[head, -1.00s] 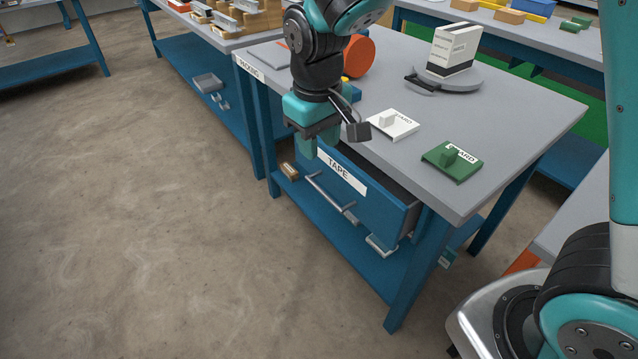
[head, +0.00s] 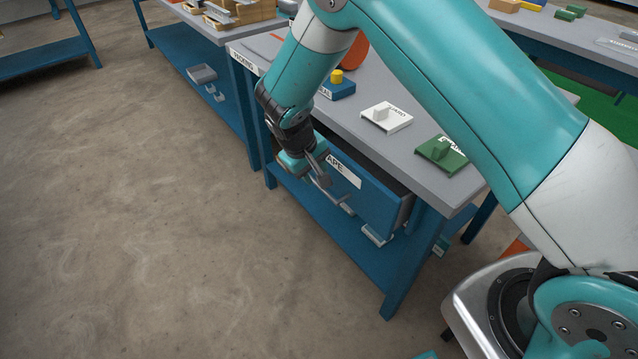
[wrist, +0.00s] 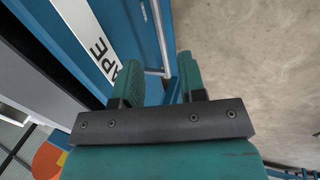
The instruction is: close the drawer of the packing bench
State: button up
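The blue drawer (head: 378,203) with the TAPE label (head: 342,170) stands partly pulled out of the packing bench (head: 455,190). Its dark inside shows behind the front panel. The grey bar handle (head: 347,208) runs along the drawer front, its left part hidden behind my gripper (head: 308,172) in the head view. In the wrist view my gripper (wrist: 158,68) has its two teal fingers apart, with the handle (wrist: 159,30) lined up with the gap between them. I cannot tell whether a finger touches the handle or drawer front.
On the bench top are a white guard piece (head: 386,116), a green guard piece (head: 441,153) and a blue block with a yellow knob (head: 337,84). The floor (head: 150,220) left of the bench is clear.

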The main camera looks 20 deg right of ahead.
jog(key=x, duration=0.6)
grip_shut()
